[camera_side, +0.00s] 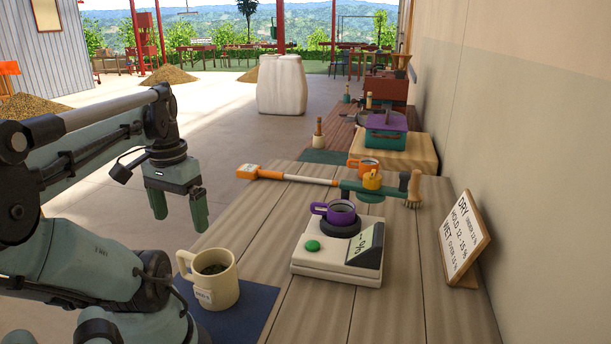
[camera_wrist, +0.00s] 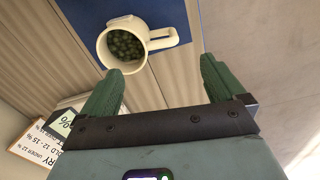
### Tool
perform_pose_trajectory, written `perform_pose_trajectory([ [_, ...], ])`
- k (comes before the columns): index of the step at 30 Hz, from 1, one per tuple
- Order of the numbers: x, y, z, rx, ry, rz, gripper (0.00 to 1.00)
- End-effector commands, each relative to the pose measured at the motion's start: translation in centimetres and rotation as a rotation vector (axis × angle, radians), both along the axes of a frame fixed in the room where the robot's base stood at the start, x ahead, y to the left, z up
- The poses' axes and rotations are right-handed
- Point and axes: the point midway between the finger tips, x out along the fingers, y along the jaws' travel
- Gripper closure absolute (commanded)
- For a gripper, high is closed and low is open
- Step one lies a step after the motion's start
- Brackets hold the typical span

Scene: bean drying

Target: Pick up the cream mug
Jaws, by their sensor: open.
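The cream mug (camera_side: 226,279) stands upright on a dark blue mat (camera_side: 247,318) at the near left of the wooden table. It holds green beans and has a small tag on its side; its handle points left in the side view. In the wrist view the mug (camera_wrist: 112,58) is beyond the fingertips, its handle toward the right. My gripper (camera_side: 180,222) is open and empty, fingers pointing down, above and behind the mug in the side view, apart from it. The green fingers (camera_wrist: 160,80) also show in the wrist view.
A sign (camera_side: 466,237) leans near the wall. The front middle planks are clear.

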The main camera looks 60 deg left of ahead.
Motion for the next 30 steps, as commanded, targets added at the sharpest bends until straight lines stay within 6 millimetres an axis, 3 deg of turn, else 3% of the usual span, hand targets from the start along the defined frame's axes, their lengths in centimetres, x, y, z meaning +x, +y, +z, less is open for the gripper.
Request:
perform_pose_trajectory([
  [15, -0.1, 0.0, -5.5, -0.003, 0.002, 0.004, 0.04],
  [30, -0.1, 0.1, -8.1, -0.003, 0.002, 0.004, 0.04],
])
